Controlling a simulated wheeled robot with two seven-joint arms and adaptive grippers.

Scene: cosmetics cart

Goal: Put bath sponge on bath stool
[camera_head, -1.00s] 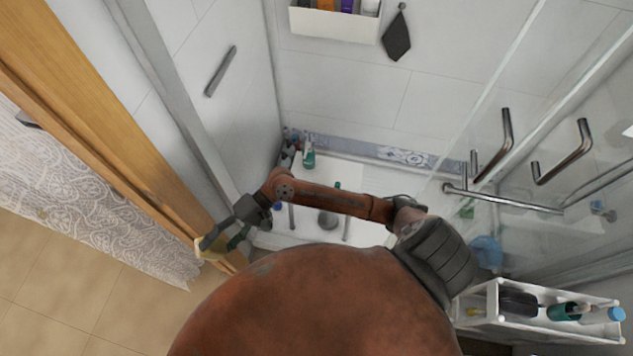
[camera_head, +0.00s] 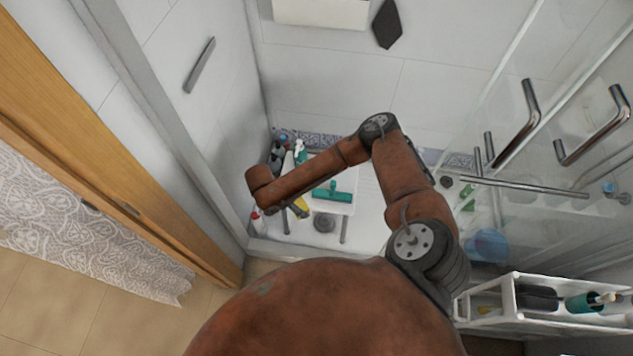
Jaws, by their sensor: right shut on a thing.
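The bath stool, with a white seat (camera_head: 347,207) and grey legs, stands in the shower beyond my body. My right arm reaches over it from the right and bends down at its left side. My right gripper (camera_head: 296,209) is mostly hidden under the forearm. It is shut on a small yellow thing (camera_head: 302,206), which looks like the bath sponge, at the stool's left front edge. I cannot tell whether the sponge touches the seat. My left gripper is not in view.
A green squeegee (camera_head: 332,192) shows at the stool seat. A green-and-white bottle (camera_head: 300,151) and other bottles stand at the back left. Glass doors with metal handles (camera_head: 522,122) and a white shelf cart (camera_head: 545,312) are on the right. A wooden door frame (camera_head: 110,160) is on the left.

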